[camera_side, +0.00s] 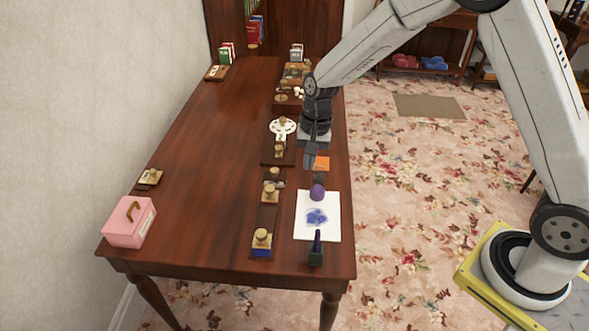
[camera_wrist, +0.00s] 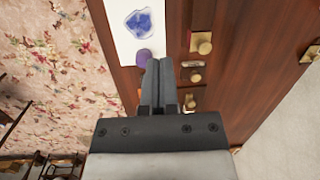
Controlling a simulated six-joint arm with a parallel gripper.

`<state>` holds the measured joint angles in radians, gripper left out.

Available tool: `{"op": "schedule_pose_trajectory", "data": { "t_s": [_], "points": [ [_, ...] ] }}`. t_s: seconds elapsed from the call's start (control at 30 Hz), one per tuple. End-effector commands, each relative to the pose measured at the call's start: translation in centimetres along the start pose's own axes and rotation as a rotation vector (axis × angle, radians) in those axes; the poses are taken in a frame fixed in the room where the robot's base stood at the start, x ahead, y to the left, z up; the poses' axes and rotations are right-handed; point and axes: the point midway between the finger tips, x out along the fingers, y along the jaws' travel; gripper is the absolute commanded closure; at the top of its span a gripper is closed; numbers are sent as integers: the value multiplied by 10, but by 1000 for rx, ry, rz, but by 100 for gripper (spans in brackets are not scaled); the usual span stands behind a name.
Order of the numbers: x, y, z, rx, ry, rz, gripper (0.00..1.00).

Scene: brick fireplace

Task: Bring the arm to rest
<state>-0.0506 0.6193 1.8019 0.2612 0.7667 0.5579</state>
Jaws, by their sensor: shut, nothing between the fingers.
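My gripper (camera_side: 311,160) is above the right side of the wooden table (camera_side: 205,140), pointing down, with its fingers shut and nothing between them. In the wrist view the shut fingers (camera_wrist: 158,72) point toward a purple round object (camera_wrist: 144,56) beside a white sheet with a blue patch. In the side view the purple object (camera_side: 317,192) sits at the top edge of the white sheet (camera_side: 329,229), below my gripper in the picture. The gripper hides part of the table behind it.
Several brass-knobbed pieces, one of them (camera_side: 262,238) near the front, line the table left of the sheet. A dark green holder (camera_side: 316,254) stands at the front edge. A pink box (camera_side: 130,222) is at front left. The table's middle left is clear.

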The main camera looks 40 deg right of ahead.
Motion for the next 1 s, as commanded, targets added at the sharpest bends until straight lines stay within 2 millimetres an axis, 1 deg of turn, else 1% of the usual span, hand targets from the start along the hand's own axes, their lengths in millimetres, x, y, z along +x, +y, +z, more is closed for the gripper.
{"op": "schedule_pose_trajectory", "data": {
  "t_s": [0.03,0.1,0.3,0.6,0.7,0.8,1.0],
  "points": [
    [-8,10,5,-41,24,1,100],
    [-15,22,12,-103,55,3,100],
    [-32,58,35,-280,140,18,100],
    [-47,113,74,-550,257,51,100],
    [-48,126,85,-623,287,61,100],
    [-48,136,93,-674,307,69,100],
    [-48,144,99,-717,321,77,100]
  ]
}}
